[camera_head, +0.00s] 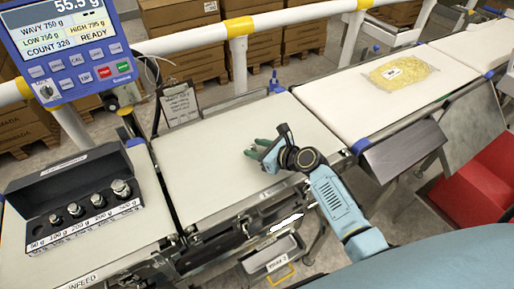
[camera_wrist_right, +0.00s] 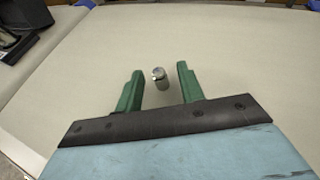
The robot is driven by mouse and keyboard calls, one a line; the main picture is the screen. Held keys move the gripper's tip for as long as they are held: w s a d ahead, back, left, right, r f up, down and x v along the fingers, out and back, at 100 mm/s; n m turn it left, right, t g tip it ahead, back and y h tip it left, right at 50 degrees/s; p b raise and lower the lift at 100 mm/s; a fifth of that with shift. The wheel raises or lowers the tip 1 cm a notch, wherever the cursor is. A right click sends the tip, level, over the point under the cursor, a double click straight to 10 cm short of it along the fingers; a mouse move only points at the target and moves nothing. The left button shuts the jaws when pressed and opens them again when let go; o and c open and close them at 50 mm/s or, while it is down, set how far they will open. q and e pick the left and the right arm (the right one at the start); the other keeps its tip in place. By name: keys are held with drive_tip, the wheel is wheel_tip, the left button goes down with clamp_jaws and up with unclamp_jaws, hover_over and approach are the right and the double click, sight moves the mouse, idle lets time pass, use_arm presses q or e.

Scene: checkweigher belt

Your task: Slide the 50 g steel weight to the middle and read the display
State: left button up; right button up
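A small steel weight (camera_wrist_right: 159,78) stands on the pale belt in the right wrist view, between the tips of my right gripper (camera_wrist_right: 160,84), with a gap to each finger. The gripper is open. In the head view my right gripper (camera_head: 256,149) is low over the middle belt (camera_head: 205,160), and the weight cannot be made out there. The display (camera_head: 68,45) at upper left is cut off at the top. Its large line seems to read 55.5 g, with READY and COUNT 328 below. My left gripper is not in view.
A black case (camera_head: 75,170) with several steel weights stands on the infeed at left. A bag of yellow goods (camera_head: 398,70) lies on the right belt (camera_head: 335,100). A clipboard (camera_head: 179,104) stands behind the middle belt. A red bin (camera_head: 485,180) is at right.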

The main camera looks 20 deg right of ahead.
drive_tip(key=p+v, duration=0.2)
drive_tip(key=v, duration=1.1)
drive_tip(key=shift+s+d, duration=0.15)
drive_tip(key=shift+s, duration=0.05)
